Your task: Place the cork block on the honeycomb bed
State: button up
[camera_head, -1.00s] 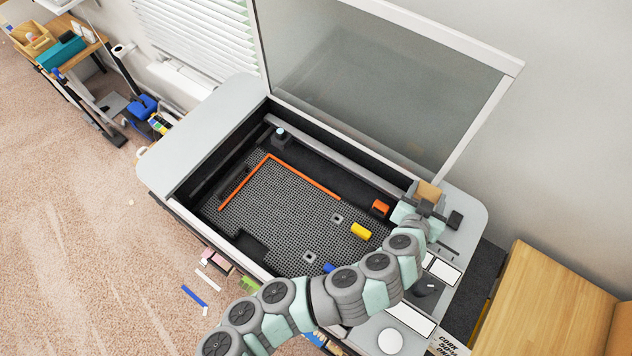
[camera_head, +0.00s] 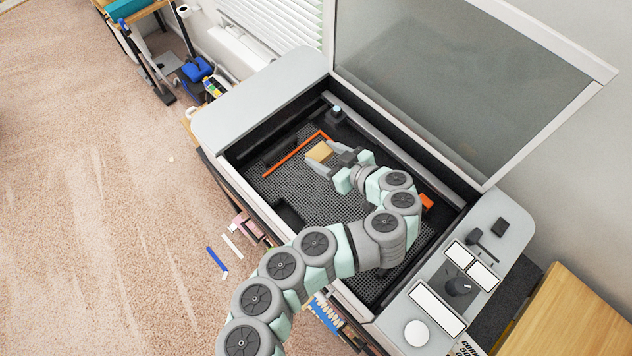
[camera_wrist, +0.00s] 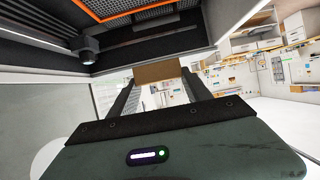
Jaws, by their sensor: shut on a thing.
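The cork block (camera_head: 319,152) is a small tan piece held in my gripper (camera_head: 334,157) over the far left part of the honeycomb bed. It also shows in the wrist view (camera_wrist: 157,71), between the two dark fingers (camera_wrist: 158,88). My gripper is shut on it. The honeycomb bed (camera_head: 295,184) is a dark grey mesh inside the open machine, with an orange L-shaped edge (camera_head: 292,156) along its far left corner. How high the block is above the mesh is hard to tell. My arm hides much of the bed's right side.
The machine's glass lid (camera_head: 450,75) stands open at the back. A dark head (camera_head: 336,115) sits near the back left corner of the cavity. An orange block (camera_head: 427,201) lies right of my arm. A control panel (camera_head: 457,282) is at the right.

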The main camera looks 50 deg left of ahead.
jog(key=b, duration=0.6)
send_over(322, 192)
notch_tip(322, 192, down, 7)
notch_tip(322, 192, down, 8)
jog(key=shift+r+p, duration=0.2)
jog(key=shift+p, duration=0.35)
jog(key=shift+f, duration=2.55)
jog(key=shift+f, duration=0.1)
jog(key=o, duration=1.3)
